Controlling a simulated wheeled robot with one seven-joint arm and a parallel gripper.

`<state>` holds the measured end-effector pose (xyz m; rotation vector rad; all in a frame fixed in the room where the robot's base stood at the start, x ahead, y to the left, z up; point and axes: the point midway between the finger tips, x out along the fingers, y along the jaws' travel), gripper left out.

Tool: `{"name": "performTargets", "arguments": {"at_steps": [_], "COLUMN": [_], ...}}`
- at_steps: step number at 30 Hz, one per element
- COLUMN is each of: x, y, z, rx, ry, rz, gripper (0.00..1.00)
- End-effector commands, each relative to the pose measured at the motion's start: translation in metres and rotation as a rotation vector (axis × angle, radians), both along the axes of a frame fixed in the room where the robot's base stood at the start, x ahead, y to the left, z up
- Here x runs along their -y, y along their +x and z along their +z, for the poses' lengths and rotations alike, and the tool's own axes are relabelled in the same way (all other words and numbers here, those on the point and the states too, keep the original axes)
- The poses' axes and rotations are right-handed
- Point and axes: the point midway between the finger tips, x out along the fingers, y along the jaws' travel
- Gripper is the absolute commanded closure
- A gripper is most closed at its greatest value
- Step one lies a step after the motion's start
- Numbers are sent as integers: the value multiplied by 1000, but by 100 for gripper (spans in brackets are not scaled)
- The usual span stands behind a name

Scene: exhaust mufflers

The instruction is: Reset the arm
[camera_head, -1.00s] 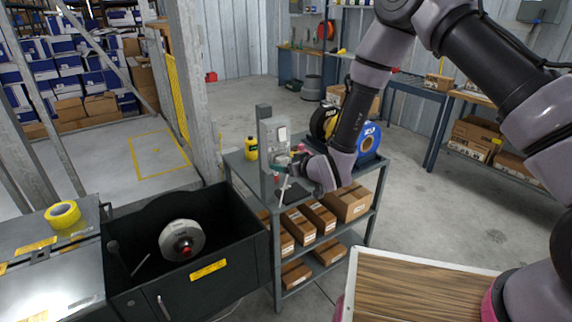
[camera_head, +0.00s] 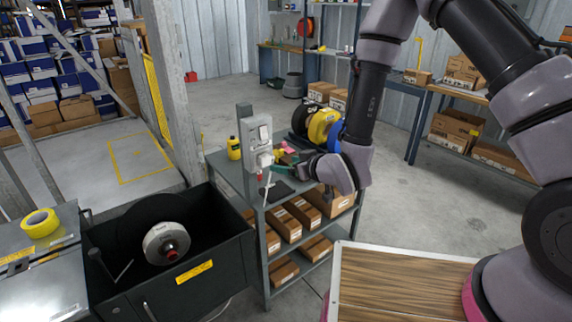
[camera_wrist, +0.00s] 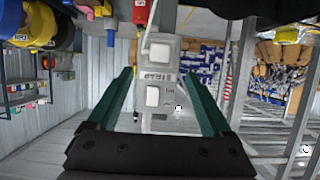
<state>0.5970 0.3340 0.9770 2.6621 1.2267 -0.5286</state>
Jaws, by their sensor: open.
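My gripper (camera_head: 283,163) is at the grey switch box on the cart, at the end of my arm in the head view. In the wrist view my gripper (camera_wrist: 160,92) has its two green fingers spread wide, with nothing held between them. The grey switch box (camera_head: 259,145) has light rocker switches and stands on a post above the cart. In the wrist view the switch box (camera_wrist: 158,75) shows between the fingers, with a gap on both sides. Whether the fingertips touch it I cannot tell.
A black bin (camera_head: 225,262) with a metal disc (camera_head: 166,243) stands front left. A wooden-topped surface (camera_head: 400,285) lies front right. Open floor is behind the cart.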

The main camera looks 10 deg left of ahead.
Motion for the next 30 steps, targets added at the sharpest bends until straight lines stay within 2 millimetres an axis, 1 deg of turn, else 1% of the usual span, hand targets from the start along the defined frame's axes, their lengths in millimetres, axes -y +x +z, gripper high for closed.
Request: {"name": "performTargets", "arguments": {"at_steps": [3,5,8,11,12,14,15,16,17,18,20,21,23,24,26,27,29,30], "x": [0,2,13,36,49,70,84,96,107,123,147,163,187,204,228,244,266,281], "y": [1,5,21,47,59,73,80,85,89,93,97,98,96,93,86,79,68,58], "z": [1,4,21,51,65,88,102,113,124,138,159,173,193,206,226,238,256,266], "rx": [0,-2,-13,-41,-55,-82,-100,-115,-129,-150,-180,-202,-235,-260,-295,-321,-357,-384], "ry": [0,-2,-11,-26,-34,-46,-53,-57,-62,-66,-72,-73,-74,-73,-69,-65,-55,-48], "rz": [-1,-9,-45,-112,-146,-197,-231,-259,-284,-319,-371,-405,-456,-492,-540,-573,-623,-654], "gripper": [16,16,16,16,16,16,16,16,16,16,16,16,16,16,16,16,16,16]}}
